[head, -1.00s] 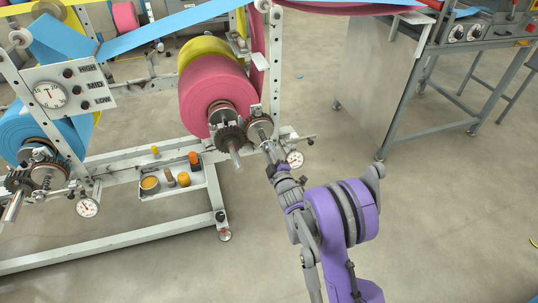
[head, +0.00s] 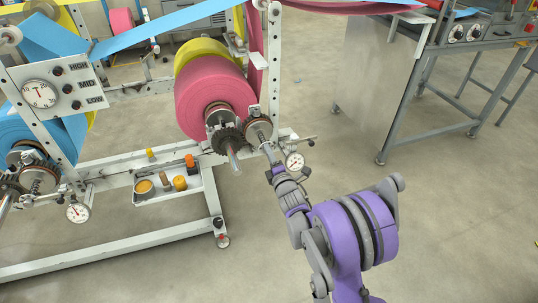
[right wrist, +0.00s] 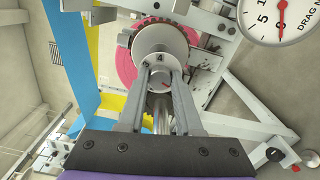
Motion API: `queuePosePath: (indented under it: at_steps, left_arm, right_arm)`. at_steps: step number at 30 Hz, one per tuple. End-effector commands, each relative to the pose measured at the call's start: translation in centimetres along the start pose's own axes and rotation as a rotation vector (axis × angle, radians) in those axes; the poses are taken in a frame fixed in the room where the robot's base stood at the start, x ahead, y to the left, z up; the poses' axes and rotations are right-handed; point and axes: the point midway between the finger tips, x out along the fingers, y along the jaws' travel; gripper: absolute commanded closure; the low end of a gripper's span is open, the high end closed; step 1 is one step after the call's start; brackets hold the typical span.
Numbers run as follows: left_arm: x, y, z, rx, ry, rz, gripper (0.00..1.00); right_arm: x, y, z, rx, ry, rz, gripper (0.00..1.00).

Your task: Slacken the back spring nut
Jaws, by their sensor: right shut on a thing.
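The spring nut (right wrist: 159,82) of the pink roll's brake shows in the right wrist view as a pale round piece with a small red mark. My right gripper (right wrist: 160,66) is shut on it, one finger on each side. In the head view my right gripper (head: 269,162) is at the outer end of the brake shaft beside the pink roll (head: 213,92), and the fingers hide most of the nut. A brake disc (right wrist: 163,45) sits just beyond the fingertips. My left gripper is not in view.
A white drag dial (head: 294,161) stands close right of the gripper; it also shows in the right wrist view (right wrist: 275,18). A tray (head: 190,196) with small items hangs below the roll. The blue roll's brake (head: 40,178) is at left. Floor at right is open.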

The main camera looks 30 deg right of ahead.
Motion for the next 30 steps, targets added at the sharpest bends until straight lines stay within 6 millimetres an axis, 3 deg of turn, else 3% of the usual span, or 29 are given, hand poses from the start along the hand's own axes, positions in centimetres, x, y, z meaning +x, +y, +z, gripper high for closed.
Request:
queuePosePath:
  at_steps: [14, 15, 19, 30]
  left_arm:
    - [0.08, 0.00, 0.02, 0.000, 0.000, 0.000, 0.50]
    - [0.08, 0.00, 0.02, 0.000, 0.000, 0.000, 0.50]
    - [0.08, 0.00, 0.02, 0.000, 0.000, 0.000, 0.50]
    - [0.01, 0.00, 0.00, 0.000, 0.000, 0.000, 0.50]
  right_arm:
    - [-0.01, 0.01, -0.06, -0.015, 0.001, 0.000, 1.00]
    - [-0.01, 0.01, -0.06, -0.015, 0.001, 0.000, 0.63]
    - [0.00, 0.01, -0.05, -0.015, 0.001, 0.000, 0.39]
    - [-0.37, 0.02, -0.01, -0.014, 0.000, 0.000, 0.36]
